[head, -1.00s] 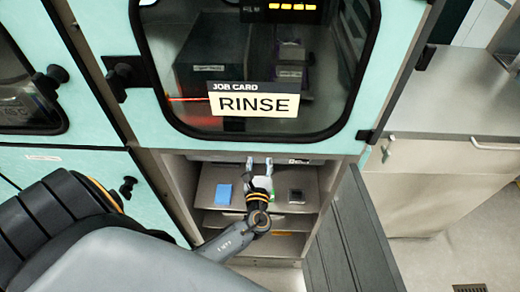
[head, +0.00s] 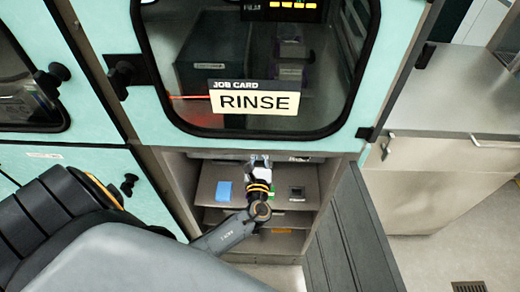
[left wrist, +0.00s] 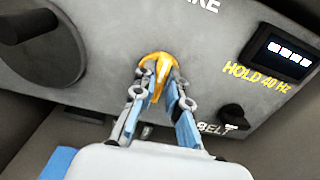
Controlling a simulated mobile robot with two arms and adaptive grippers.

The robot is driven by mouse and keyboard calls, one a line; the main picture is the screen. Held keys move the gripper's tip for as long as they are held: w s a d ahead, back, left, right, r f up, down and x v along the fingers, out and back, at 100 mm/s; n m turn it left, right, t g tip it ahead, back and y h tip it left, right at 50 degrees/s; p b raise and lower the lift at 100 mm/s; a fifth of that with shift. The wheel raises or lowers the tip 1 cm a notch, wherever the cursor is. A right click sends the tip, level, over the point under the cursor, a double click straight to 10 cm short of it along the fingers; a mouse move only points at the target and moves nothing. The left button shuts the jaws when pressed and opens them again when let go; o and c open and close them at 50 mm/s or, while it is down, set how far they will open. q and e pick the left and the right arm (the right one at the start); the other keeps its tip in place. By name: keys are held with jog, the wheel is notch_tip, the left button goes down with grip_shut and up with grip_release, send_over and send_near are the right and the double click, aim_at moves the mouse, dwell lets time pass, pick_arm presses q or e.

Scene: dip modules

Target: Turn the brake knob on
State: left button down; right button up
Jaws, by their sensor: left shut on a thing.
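The brake knob (left wrist: 158,65) is yellow-orange with a raised grip bar, on a grey panel under a label of which only the end, "KE", shows in the left wrist view. My left gripper (left wrist: 157,88) is shut on that bar, one finger on each side. In the head view my left gripper (head: 259,161) reaches into the open lower bay, up at the panel under its top edge. The knob itself cannot be made out there. My right gripper is not in view.
The panel also carries a black knob labelled BELT (left wrist: 234,117), a lit display (left wrist: 289,50) marked "HOLD 40 HZ" and a large black handle (left wrist: 30,25). A blue block (head: 224,191) and a dark square item (head: 297,193) lie on the shelf. The open bay door (head: 350,240) stands right.

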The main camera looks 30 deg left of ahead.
pick_arm(q)
jog(key=shift+s+a+f+n+b, duration=0.1)
jog(key=shift+n+b, duration=2.75)
jog(key=shift+n, duration=0.1)
jog(key=shift+s+a+f+n+b, duration=0.1)
jog(key=shift+f+n+b, duration=0.05)
jog(key=shift+n+b, duration=2.8)
jog(key=shift+a+f+n+b, duration=0.1)
jog(key=shift+n+b, duration=2.7)
jog(key=shift+n, duration=0.2)
jog(key=c, duration=1.4)
grip_release()
jog(key=shift+o, duration=0.2)
jog(key=shift+d, duration=0.1)
